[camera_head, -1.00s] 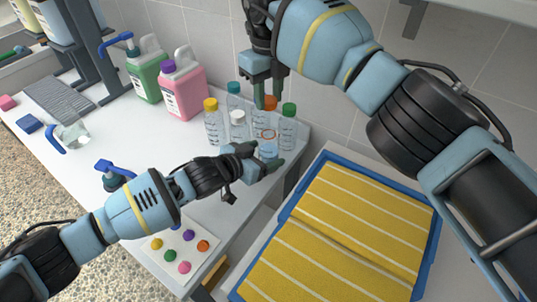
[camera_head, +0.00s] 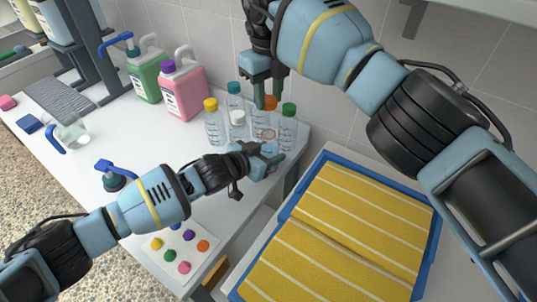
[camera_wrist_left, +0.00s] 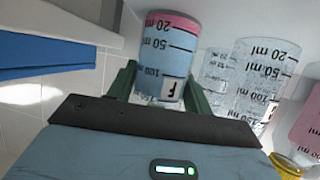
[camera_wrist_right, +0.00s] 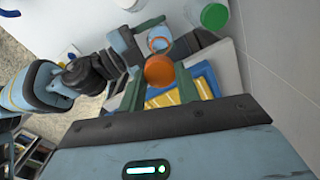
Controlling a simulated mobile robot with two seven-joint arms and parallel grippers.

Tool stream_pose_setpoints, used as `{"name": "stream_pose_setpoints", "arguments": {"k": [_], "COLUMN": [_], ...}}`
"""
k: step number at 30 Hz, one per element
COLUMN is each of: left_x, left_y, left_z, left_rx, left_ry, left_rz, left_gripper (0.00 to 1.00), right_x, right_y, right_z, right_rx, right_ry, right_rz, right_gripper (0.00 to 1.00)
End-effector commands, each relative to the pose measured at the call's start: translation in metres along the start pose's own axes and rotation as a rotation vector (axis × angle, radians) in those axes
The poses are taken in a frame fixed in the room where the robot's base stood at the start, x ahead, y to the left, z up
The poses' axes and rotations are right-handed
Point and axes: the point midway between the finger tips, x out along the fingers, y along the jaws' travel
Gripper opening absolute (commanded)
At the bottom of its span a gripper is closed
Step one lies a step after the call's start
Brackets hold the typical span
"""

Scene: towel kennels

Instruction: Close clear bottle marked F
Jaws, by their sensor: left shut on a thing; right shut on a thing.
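The clear bottle marked F (camera_wrist_left: 165,60) shows its F label and pink at its base in the left wrist view. My left gripper (camera_wrist_left: 160,88) is shut around it. In the head view, the bottle (camera_head: 268,147) is upright near the table's right edge, its open mouth ringed orange. My right gripper (camera_head: 268,101) is above it, pointing down, shut on an orange cap (camera_head: 270,103). In the right wrist view, the cap (camera_wrist_right: 159,70) sits between the fingertips, apart from the open mouth (camera_wrist_right: 159,43). Whether the bottle touches the table is hidden.
Bottles with yellow (camera_head: 211,104), white (camera_head: 238,117), teal (camera_head: 233,88) and green (camera_head: 288,109) caps stand close by. A pink jug (camera_head: 184,92) and a green jug (camera_head: 146,75) are behind left. A blue tray (camera_head: 349,157) with yellow striped towels lies at the right.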

Motion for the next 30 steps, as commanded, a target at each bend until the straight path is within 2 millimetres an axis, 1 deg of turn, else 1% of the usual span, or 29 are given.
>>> {"name": "stream_pose_setpoints", "arguments": {"k": [1, 5, 8, 11, 21, 30], "left_x": [0.0, 0.0, 0.0, 0.0, 0.0, 0.0], "left_y": [0.0, 0.0, 0.0, 0.0, 0.0, 0.0], "left_z": [0.0, 0.0, 0.0, 0.0, 0.0, 0.0], "left_rx": [0.0, 0.0, 0.0, 0.0, 0.0, 0.0], "left_ry": [0.0, 0.0, 0.0, 0.0, 0.0, 0.0], "left_rz": [0.0, 0.0, 0.0, 0.0, 0.0, 0.0], "left_gripper": [0.27, 0.1, 0.09, 0.09, 0.09, 0.09], "right_x": [0.0, 0.0, 0.001, 0.008, 0.049, 0.05], "right_y": [0.0, 0.0, 0.0, 0.0, 0.0, 0.0], "right_z": [0.0, 0.0, 0.0, 0.0, 0.0, 0.0], "right_rx": [0.0, 0.0, 0.0, 0.0, 0.0, 0.0], "right_ry": [0.0, 0.0, 0.0, 0.002, 0.003, 0.001], "right_rz": [0.0, 0.0, 0.0, 0.0, 0.0, 0.0], "right_gripper": [0.12, 0.12, 0.12, 0.12, 0.12, 0.12]}}
